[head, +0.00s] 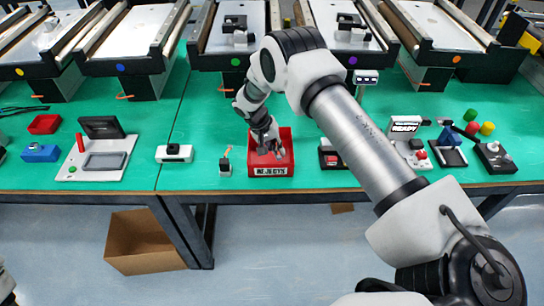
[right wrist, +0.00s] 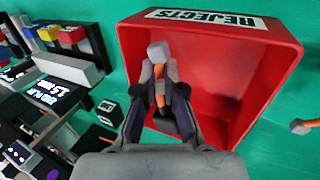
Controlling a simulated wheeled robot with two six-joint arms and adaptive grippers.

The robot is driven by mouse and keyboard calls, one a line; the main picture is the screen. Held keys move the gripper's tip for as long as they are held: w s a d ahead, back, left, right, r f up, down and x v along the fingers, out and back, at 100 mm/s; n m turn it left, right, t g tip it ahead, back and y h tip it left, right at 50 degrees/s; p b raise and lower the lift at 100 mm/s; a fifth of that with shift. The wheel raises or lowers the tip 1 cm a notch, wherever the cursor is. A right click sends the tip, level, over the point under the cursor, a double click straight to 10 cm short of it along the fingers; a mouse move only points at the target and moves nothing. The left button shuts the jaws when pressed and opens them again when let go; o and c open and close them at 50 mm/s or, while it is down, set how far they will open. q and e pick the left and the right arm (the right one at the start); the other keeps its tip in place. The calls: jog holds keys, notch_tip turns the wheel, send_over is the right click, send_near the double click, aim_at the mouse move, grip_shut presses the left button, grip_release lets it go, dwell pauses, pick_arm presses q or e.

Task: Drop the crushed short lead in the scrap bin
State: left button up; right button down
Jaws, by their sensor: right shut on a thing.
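In the right wrist view the gripper (right wrist: 160,95) is shut on a short orange lead with a grey end (right wrist: 157,52). The grey end sticks out beyond the fingertips, in front of the bin's red inside (right wrist: 235,75). I cannot tell how far the lead is above the bin floor. In the head view the lead is too small to make out. My left gripper is not in view.
A small holder (head: 225,168) with an orange piece stands left of the bin. A red-and-grey device (head: 329,158) stands right of it. Mini conveyors (head: 131,31) line the back. The green table (head: 215,133) has free room left of the bin.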

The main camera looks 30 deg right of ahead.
jog(key=shift+s+r, duration=0.25)
jog(key=shift+r, duration=0.05)
jog(key=c, duration=1.2)
grip_release()
jog(key=shift+s, duration=0.1)
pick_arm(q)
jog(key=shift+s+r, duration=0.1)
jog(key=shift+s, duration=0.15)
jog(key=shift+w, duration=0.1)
pick_arm(e)
jog(key=shift+w, duration=0.2)
jog(key=v, duration=0.8)
jog(key=shift+f, duration=0.1)
